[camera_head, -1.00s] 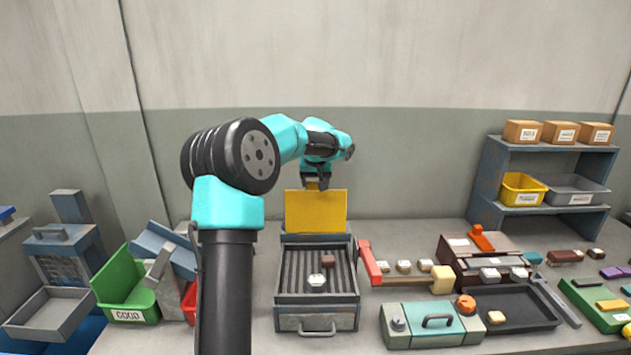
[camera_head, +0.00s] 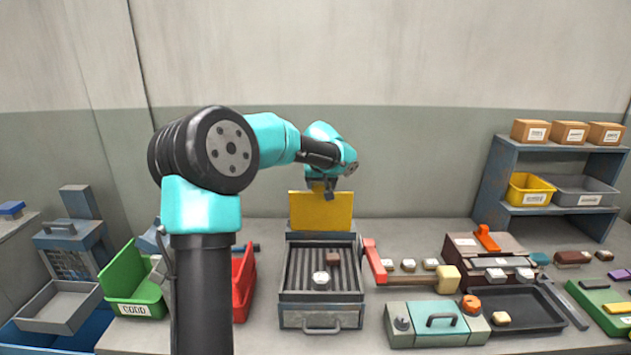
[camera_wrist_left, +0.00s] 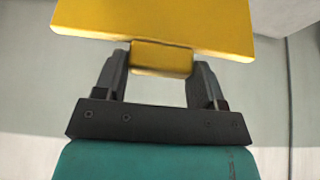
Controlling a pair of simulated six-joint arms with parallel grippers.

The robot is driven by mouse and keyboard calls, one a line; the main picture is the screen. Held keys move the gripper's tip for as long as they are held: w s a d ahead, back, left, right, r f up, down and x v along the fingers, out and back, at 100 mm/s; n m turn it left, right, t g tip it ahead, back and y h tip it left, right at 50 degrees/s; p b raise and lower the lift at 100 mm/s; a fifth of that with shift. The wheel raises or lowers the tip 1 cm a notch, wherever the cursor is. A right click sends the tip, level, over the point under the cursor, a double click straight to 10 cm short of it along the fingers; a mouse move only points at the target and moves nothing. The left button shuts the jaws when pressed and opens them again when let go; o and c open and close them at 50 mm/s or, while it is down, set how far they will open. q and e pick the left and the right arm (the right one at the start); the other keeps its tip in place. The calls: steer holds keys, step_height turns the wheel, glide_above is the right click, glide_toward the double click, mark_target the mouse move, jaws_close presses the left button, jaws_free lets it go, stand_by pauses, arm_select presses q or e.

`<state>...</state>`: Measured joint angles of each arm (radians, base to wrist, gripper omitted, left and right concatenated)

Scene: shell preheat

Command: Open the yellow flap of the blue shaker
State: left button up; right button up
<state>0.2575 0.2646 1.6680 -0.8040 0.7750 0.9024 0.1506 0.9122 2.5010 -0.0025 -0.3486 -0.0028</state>
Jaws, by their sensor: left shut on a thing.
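The shaker (camera_head: 322,297) is a blue-grey ribbed tray in the middle of the bench in the head view. Its yellow flap (camera_head: 321,212) stands raised and near upright along the back edge. Two small pieces, one pale (camera_head: 321,280) and one brown (camera_head: 333,258), lie on the ribs. My left gripper (camera_head: 325,188) is at the flap's top edge. In the left wrist view the gripper (camera_wrist_left: 161,60) is shut on the small yellow tab (camera_wrist_left: 161,57) of the flap, a finger on each side. My right gripper is not in view.
A red bin (camera_head: 244,285) and a green bin (camera_head: 133,283) stand to the left. A teal-topped box (camera_head: 435,323) is at the front right. A wall rises behind the flap.

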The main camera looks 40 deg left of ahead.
arm_select(q)
steer(key=o, duration=1.3)
steer(key=shift+r, duration=0.1)
steer(key=v, duration=1.7)
steer(key=shift+s, duration=0.1)
steer(key=shift+d, duration=0.1)
